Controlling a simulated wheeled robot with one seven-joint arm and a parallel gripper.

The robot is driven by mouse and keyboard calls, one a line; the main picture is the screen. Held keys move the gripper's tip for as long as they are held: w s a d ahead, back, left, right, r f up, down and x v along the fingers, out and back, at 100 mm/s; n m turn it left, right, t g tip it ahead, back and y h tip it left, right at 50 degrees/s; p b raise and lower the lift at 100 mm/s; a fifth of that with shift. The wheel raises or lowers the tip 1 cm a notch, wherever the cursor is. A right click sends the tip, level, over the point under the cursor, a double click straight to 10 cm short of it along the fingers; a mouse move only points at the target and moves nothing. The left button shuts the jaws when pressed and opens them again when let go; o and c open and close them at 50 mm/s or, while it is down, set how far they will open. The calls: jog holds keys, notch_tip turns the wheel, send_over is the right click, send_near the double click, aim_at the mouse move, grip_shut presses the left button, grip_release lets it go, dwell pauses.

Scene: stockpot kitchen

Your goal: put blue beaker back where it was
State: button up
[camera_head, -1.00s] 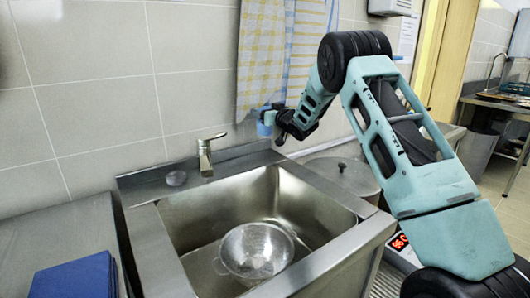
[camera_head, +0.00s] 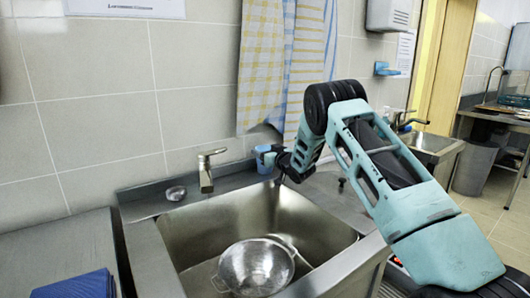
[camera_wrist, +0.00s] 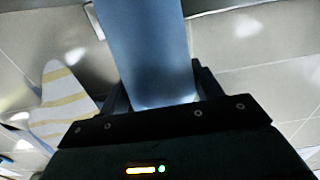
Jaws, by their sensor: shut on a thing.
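The blue beaker (camera_head: 264,158) is held at the end of my arm, above the back right part of the sink rim in the head view. My gripper (camera_head: 279,160) is shut on it from the right. In the wrist view the beaker (camera_wrist: 147,45) is a smooth blue shape running up between the two fingers of my gripper (camera_wrist: 160,92). Part of the beaker is hidden by the gripper, and I cannot tell whether its base touches anything.
The steel sink (camera_head: 190,240) holds a metal colander (camera_head: 257,267). A tap (camera_head: 206,170) stands at its back left edge, with a small steel object (camera_head: 176,193) beside it. Towels (camera_head: 285,65) hang behind the gripper. A blue item (camera_head: 75,287) lies on the left counter.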

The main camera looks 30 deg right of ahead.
jog(key=shift+f, duration=0.2)
jog(key=o, duration=1)
jog(key=shift+r, duration=0.15)
jog(key=shift+r, duration=0.1)
jog(key=s+b, duration=0.1)
jog(key=s, duration=1.1)
jog(key=shift+d, duration=0.15)
